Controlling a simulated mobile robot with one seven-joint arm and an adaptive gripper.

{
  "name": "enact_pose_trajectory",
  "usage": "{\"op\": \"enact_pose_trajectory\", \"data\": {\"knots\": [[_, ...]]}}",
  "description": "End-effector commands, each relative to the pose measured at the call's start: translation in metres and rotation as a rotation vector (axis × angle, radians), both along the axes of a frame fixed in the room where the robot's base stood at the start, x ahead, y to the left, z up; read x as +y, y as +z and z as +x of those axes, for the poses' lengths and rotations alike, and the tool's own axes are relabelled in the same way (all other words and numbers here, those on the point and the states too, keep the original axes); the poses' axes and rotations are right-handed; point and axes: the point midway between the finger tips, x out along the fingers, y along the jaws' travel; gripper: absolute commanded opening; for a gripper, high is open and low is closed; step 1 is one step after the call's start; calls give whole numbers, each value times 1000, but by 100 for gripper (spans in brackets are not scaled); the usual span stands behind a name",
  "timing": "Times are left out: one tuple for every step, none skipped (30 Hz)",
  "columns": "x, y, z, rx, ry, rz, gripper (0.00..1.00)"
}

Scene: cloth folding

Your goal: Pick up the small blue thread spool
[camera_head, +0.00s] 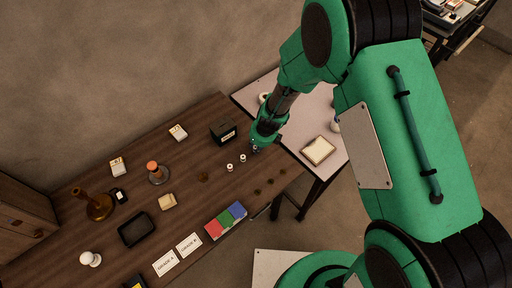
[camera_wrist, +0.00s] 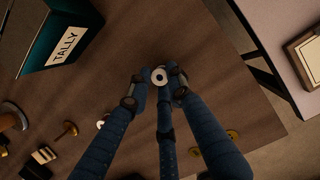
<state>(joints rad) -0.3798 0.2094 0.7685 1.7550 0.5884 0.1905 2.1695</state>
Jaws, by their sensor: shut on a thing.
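A small spool (camera_wrist: 160,76) with a white round top and a dark centre hole sits between my fingertips in the wrist view; its thread colour is mostly hidden. My gripper (camera_wrist: 157,88) is shut on it, with fingers pressed around its sides. In the head view my gripper (camera_head: 256,148) is low over the right end of the brown table, and the held spool is too small to make out clearly. I cannot tell whether the spool touches the table.
Two small white-topped spools (camera_head: 236,163) stand just left of my gripper. A dark box (camera_head: 223,132) labelled TALLY (camera_wrist: 66,45) stands behind them. Flat buttons (camera_head: 257,191) lie in front. A pale side table with a framed pad (camera_head: 318,150) is at right.

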Motion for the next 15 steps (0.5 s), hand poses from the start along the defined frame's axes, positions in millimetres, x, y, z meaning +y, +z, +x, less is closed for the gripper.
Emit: {"op": "enact_pose_trajectory", "data": {"knots": [[0,2,0,0,0,0,11],[0,4,0,-1,0,1,11],[0,6,0,-1,0,1,11],[0,8,0,-1,0,1,11],[0,10,0,0,0,0,11],[0,12,0,0,0,0,11],[0,15,0,0,0,0,11],[0,18,0,0,0,0,11],[0,22,0,0,0,0,11],[0,24,0,0,1,0,11],[0,28,0,0,1,0,11],[0,32,0,-1,2,0,11],[0,35,0,0,1,0,11],[0,38,0,0,1,0,11],[-2,35,-5,1,1,0,11]]}}
